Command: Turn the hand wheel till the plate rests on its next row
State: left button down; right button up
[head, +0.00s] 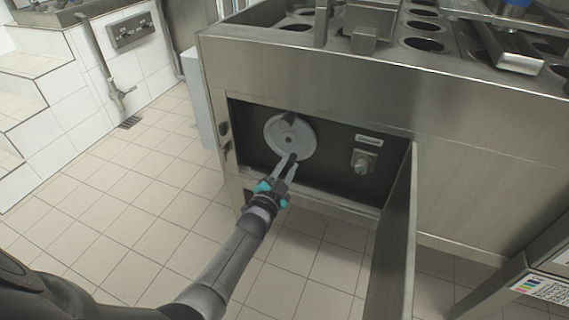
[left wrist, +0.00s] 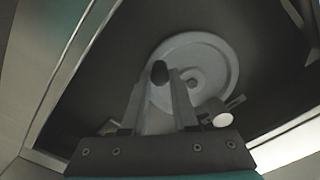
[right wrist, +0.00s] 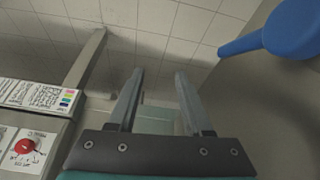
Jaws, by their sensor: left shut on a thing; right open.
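The round grey hand wheel (head: 303,134) sits inside an open bay in the front of the steel machine. It also shows in the left wrist view (left wrist: 217,65). My left gripper (head: 291,160) reaches into the bay and is shut on the wheel's dark knob (left wrist: 159,73), at the wheel's lower edge in the head view. The plate (head: 470,57), with rows of round holes, lies in the machine's top. Whether it rests on a row cannot be told. My right gripper (right wrist: 160,72) is open and empty; it is out of the head view.
A small knob (head: 363,161) under a label sits right of the wheel. An open door (head: 393,240) stands out at the bay's right. Tiled floor (head: 150,190) is clear to the left.

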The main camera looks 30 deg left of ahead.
aim_at(280, 151)
pick_arm(q)
jog(key=shift+a+f+m, duration=0.2)
jog(key=shift+a+m, duration=0.2)
jog(key=shift+m, duration=0.1)
jog(key=shift+s+a+m, duration=0.1)
jog(key=shift+a+m, duration=0.05)
jog(key=shift+m, duration=0.25)
jog(key=shift+a+m, duration=0.25)
jog(key=shift+m, duration=0.25)
jog(key=m, duration=0.1)
jog(key=a+m, duration=0.1)
jog(key=m, duration=0.1)
jog(key=shift+a+b, duration=0.25)
jog(key=shift+b, duration=0.1)
jog(key=shift+a+r+m, duration=0.2)
jog(key=shift+a+m, duration=0.1)
jog(key=shift+m, duration=0.4)
jog(key=shift+a+r+m, duration=0.15)
jog(key=shift+a+m, duration=0.15)
jog(key=shift+m, duration=0.4)
pick_arm(e)
jog(key=shift+w+a+t+y, duration=0.4)
jog(key=shift+w+a+t, duration=0.5)
jog(key=shift+w, duration=0.2)
jog(key=shift+f, duration=0.1)
pick_arm(q)
jog(key=c, duration=0.7)
grip_release()
